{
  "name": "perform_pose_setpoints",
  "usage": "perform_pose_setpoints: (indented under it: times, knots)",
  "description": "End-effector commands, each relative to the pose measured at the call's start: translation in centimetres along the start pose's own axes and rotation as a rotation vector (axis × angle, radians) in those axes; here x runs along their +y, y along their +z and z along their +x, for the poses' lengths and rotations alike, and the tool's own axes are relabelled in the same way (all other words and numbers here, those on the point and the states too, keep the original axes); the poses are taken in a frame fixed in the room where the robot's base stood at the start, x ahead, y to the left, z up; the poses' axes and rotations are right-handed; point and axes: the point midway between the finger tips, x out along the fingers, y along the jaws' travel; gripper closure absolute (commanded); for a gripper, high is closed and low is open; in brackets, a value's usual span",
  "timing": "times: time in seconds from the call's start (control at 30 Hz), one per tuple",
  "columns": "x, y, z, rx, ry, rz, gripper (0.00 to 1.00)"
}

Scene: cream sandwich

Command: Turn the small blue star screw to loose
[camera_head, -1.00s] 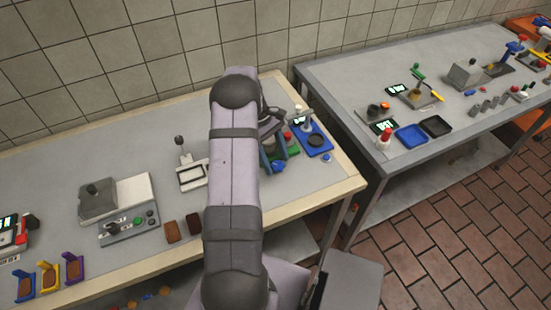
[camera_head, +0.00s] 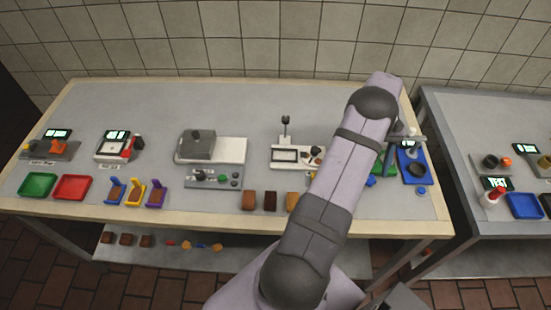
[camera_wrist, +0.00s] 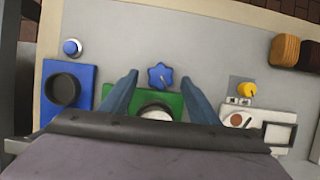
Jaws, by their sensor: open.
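The small blue star screw (camera_wrist: 160,76) shows in the wrist view just beyond the edge of a green plate (camera_wrist: 140,98). A thin dark mark runs on its face. My gripper (camera_wrist: 161,70) is open, with one blue-grey finger on each side of the star screw. Gaps show between the fingers and the screw; I cannot tell the height between them. In the head view my arm covers the star screw, and only part of my gripper (camera_head: 391,160) shows near the green plate (camera_head: 375,181).
A blue plate with a dark ring (camera_wrist: 63,90) and a round blue knob (camera_wrist: 71,47) lie left in the wrist view. A yellow knob (camera_wrist: 246,90) lies right. Brown and tan blocks (camera_head: 269,202) stand along the table's front. A second table (camera_head: 470,220) stands right.

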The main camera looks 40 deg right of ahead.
Motion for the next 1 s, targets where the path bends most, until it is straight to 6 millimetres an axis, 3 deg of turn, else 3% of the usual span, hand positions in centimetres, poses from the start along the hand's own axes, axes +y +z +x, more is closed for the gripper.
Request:
perform_pose_setpoints:
  times: [0.4,1.0]
  knots:
    - [-0.2,-0.2,-5.7,0.002,0.003,-0.003,0.45]
    - [-9.7,-1.6,-7.1,0.078,0.067,0.258,0.45]
